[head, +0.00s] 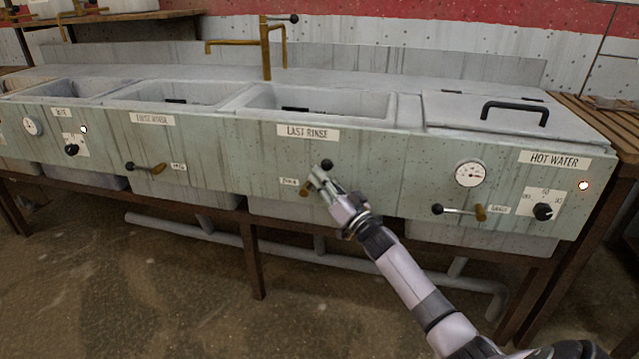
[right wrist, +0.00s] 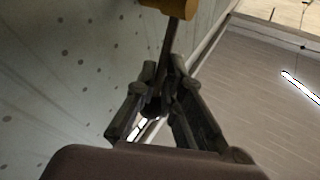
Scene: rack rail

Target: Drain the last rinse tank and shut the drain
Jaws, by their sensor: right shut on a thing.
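The last rinse tank (head: 345,105) is the open basin above the "LAST RINSE" label (head: 308,132); I cannot tell its water level. Its drain lever has a brass hub (head: 305,188) on the panel below and a black knob (head: 326,165) up and to the right of it, so the lever slants upward. My right gripper (head: 320,177) is shut on this lever. In the right wrist view the fingers (right wrist: 160,95) close around the rod (right wrist: 170,45) near its black knob, with the brass hub (right wrist: 180,8) beyond. My left gripper is not in view.
The first rinse drain lever (head: 145,168) and the hot water drain lever (head: 460,210) lie roughly level. A lidded hot water tank (head: 460,110) stands at right, with a gauge (head: 470,174) and dial (head: 543,211). A brass tap (head: 267,50) rises behind the basin.

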